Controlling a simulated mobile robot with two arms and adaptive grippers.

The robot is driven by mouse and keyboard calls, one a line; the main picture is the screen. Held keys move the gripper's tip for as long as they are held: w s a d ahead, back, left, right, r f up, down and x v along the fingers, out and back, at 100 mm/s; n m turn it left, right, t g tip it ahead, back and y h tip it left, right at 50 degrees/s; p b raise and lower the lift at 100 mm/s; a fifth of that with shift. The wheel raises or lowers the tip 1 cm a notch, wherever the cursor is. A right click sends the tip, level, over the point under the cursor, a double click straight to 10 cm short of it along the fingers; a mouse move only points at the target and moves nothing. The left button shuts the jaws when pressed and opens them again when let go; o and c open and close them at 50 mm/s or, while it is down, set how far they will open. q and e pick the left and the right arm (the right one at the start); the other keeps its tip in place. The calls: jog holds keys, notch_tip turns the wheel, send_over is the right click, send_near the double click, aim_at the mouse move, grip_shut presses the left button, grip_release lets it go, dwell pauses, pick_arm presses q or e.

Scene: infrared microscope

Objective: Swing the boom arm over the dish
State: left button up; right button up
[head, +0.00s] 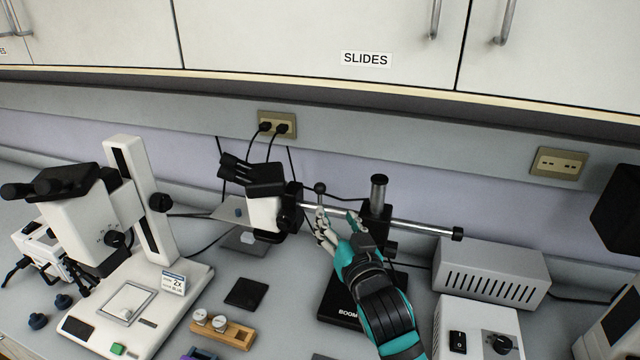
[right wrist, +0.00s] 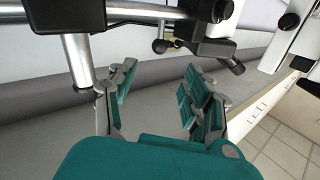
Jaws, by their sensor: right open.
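The boom arm (head: 412,227) is a silver horizontal bar on a dark clamp and upright post (head: 379,192), above a black base marked BOOM (head: 343,312). A microscope head (head: 264,210) with black eyepieces hangs at its left end. A ball-tipped lever (head: 320,189) stands beside the bar; its ball also shows in the right wrist view (right wrist: 160,46). My right gripper (head: 334,224) is open and looks empty, close in front of the bar between head and post. In the right wrist view its spread fingers (right wrist: 158,92) are below the lever. I cannot clearly make out a dish. My left gripper is out of view.
A white microscope (head: 78,225) stands at left on a broad base. A black square pad (head: 246,293) and a wooden block with two round pieces (head: 232,334) lie front centre. Grey and white boxes (head: 490,272) stand right of the boom base. The wall is close behind.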

aim_at(322, 191)
jog(key=p+x, duration=0.1)
jog(key=x, duration=1.1)
jog(key=shift+d+f+p, duration=0.1)
jog(key=shift+p, duration=0.25)
jog(key=shift+w+f, duration=0.1)
jog(key=shift+w, duration=0.35)
jog(key=c, duration=1)
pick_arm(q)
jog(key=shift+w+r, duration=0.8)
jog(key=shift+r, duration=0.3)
pick_arm(e)
grip_shut()
jog(key=shift+a, duration=0.25)
